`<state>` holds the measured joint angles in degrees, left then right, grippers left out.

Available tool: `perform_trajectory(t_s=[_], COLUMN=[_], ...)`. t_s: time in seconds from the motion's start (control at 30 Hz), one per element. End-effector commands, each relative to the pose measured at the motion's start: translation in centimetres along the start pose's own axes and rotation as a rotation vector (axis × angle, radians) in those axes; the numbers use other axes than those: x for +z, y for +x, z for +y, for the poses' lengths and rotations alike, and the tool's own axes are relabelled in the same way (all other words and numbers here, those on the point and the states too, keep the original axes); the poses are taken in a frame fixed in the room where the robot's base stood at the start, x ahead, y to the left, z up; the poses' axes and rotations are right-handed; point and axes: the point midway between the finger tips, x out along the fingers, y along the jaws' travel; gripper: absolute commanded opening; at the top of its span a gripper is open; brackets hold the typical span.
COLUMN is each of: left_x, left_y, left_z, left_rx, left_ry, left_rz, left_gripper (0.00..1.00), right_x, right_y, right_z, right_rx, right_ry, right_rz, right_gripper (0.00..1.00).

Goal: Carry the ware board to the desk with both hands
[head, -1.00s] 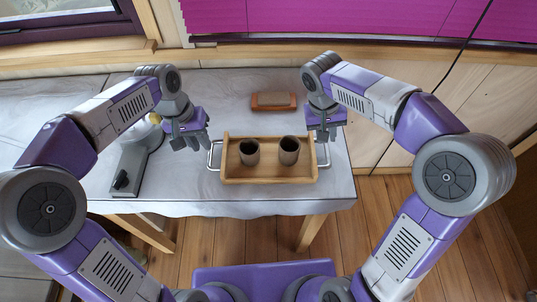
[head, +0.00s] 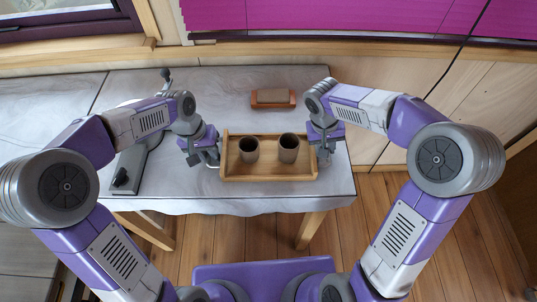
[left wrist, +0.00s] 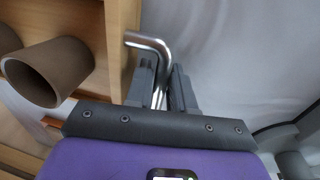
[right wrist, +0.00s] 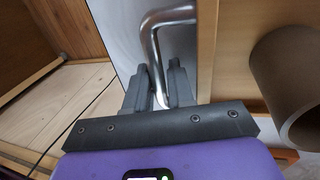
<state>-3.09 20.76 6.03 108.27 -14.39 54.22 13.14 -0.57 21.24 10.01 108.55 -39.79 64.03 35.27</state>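The ware board (head: 270,179), a light wooden tray with raised sides and a metal handle at each end, sits on the covered desk top near its front edge. Two dark brown cups (head: 249,150) and (head: 289,148) stand upright in it. My left gripper (head: 207,162) is at the board's left end; in the left wrist view its fingers (left wrist: 162,92) close on the bent metal handle (left wrist: 150,42). My right gripper (head: 325,150) is at the right end; in the right wrist view its fingers (right wrist: 159,88) close on the other handle (right wrist: 165,17).
A brown block on a wooden base (head: 273,98) lies behind the board. A grey device with a black knob (head: 125,172) is left of it. The grey-covered table (head: 230,80) ends in front, with wooden floor (head: 260,238) below. A window and purple blind are behind.

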Motion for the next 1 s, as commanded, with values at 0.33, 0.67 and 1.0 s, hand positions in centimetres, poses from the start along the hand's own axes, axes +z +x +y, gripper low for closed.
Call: perform_trajectory(t_s=[0.33, 0.67, 1.0], left_x=[0.0, 0.0, 0.0], left_y=[0.0, -0.1, -1.2], left_z=[0.0, 0.0, 0.2], left_rx=[0.000, 0.000, 0.000], left_ry=[0.000, 0.001, 0.001], left_rz=[-0.001, 0.001, 0.000], left_gripper=[0.00, 0.00, 0.00], right_x=[0.0, 0.0, 0.0], right_y=[0.0, -0.1, -1.3], right_z=[0.0, 0.0, 0.3], right_rx=[0.000, 0.000, 0.000], right_ry=[0.000, 0.001, 0.001], right_rz=[0.000, 0.002, 0.002], right_gripper=[0.00, 0.00, 0.00])
